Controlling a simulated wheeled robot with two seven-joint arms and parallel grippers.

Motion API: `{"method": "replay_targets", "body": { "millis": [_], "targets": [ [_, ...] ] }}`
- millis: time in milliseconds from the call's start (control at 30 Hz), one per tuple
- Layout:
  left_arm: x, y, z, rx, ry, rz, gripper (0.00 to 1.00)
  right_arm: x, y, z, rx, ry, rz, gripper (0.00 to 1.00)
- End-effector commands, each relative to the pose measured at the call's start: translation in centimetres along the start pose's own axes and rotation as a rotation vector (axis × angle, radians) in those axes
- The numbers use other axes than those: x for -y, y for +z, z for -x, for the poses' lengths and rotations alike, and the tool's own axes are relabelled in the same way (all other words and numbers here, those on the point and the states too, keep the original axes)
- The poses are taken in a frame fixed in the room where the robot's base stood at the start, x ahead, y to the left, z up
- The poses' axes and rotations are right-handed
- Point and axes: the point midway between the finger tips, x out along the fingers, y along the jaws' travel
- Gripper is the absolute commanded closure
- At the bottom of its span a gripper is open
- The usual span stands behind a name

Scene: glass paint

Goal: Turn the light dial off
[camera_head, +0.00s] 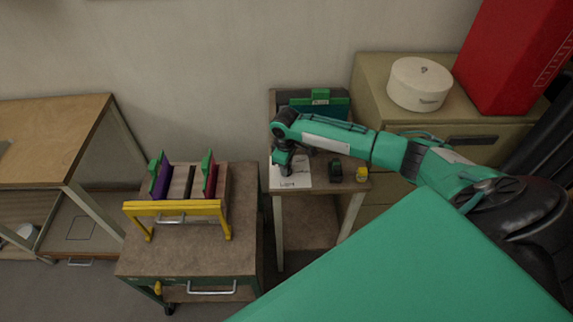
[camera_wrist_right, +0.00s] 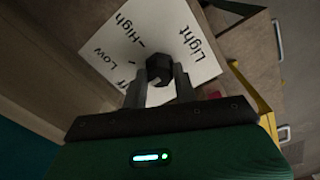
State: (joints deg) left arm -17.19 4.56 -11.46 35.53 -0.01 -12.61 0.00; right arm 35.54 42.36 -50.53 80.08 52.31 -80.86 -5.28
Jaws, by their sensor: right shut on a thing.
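The light dial (camera_wrist_right: 159,68) is a small dark knob on a white card printed with "Light", "High", "Low" and a partly hidden word ending in "ff". In the right wrist view my right gripper (camera_wrist_right: 160,85) has its two fingers on either side of the dial, shut on it. In the head view the white card (camera_head: 291,180) lies on a small wooden table, and my right gripper (camera_head: 284,166) reaches down onto it, hiding the dial. I cannot tell the dial's exact setting. My left gripper is not in view.
On the small table (camera_head: 317,184) stand a dark green object (camera_head: 335,170), a small yellow object (camera_head: 362,174) and a green-and-black case (camera_head: 319,103) behind. A cart with a yellow-framed rack (camera_head: 175,208) stands to the left. A cabinet with a white round pot (camera_head: 419,84) stands right.

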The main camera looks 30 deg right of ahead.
Motion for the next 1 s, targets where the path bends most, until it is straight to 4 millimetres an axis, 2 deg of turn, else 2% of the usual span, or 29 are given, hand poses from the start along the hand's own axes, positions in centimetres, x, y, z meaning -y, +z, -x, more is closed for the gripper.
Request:
{"method": "replay_targets", "body": {
  "millis": [167,200,300,667,767,867,1000],
  "targets": [
    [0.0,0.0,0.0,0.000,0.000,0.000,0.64,-0.1,-0.1,0.1,-0.002,0.001,0.000,0.94],
    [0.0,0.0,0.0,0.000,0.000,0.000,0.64,-0.1,-0.1,0.1,-0.002,0.001,0.000,0.70],
    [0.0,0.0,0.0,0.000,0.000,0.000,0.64,-0.1,-0.1,0.1,-0.001,0.001,0.000,0.50],
    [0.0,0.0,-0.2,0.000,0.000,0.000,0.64,-0.1,0.0,0.4,-0.001,0.001,-0.001,0.50],
    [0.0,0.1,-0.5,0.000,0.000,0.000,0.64,-0.1,-0.1,1.4,-0.003,0.001,0.000,0.50],
    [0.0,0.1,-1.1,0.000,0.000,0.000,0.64,-0.1,-0.1,3.3,-0.004,0.002,0.001,0.50],
    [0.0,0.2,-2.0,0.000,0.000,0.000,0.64,-0.1,-0.1,6.6,-0.006,0.003,0.001,0.50]
  ]
}}
